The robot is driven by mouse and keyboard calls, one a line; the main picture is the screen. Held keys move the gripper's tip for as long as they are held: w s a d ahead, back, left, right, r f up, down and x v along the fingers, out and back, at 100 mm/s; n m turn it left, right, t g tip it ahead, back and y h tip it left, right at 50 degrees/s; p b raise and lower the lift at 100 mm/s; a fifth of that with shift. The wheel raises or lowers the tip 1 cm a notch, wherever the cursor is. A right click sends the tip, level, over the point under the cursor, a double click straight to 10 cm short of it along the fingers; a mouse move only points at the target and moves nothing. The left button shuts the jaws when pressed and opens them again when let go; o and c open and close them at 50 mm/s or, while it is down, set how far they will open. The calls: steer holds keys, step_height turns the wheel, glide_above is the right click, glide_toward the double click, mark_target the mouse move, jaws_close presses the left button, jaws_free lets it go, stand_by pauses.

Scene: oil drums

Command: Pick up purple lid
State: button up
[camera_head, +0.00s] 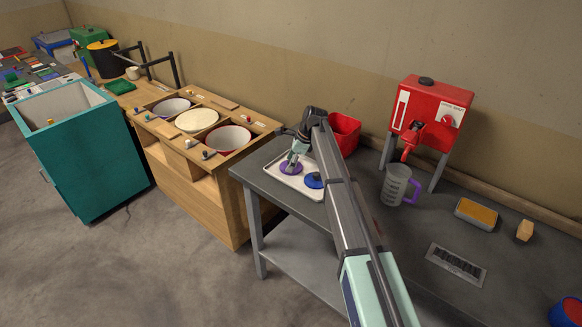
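The purple lid (285,169) lies on the pale tray (308,194) at the left end of the grey table. My gripper (292,168) points down over the purple lid, with its fingers at or just above the lid's middle. It covers part of the lid. I cannot tell whether the fingers touch the lid or are closed on it. A blue lid (313,181) lies right of the purple lid on the same tray, partly beside my arm.
A red bin (345,128) stands behind the tray. A red dispenser (432,110) and a clear jug with a purple handle (395,186) stand to the right. A wooden counter (190,185) with several round tubs set in it is left of the table.

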steer(key=shift+s+r, duration=0.1)
steer(key=c, duration=0.7)
steer(key=shift+c, duration=0.7)
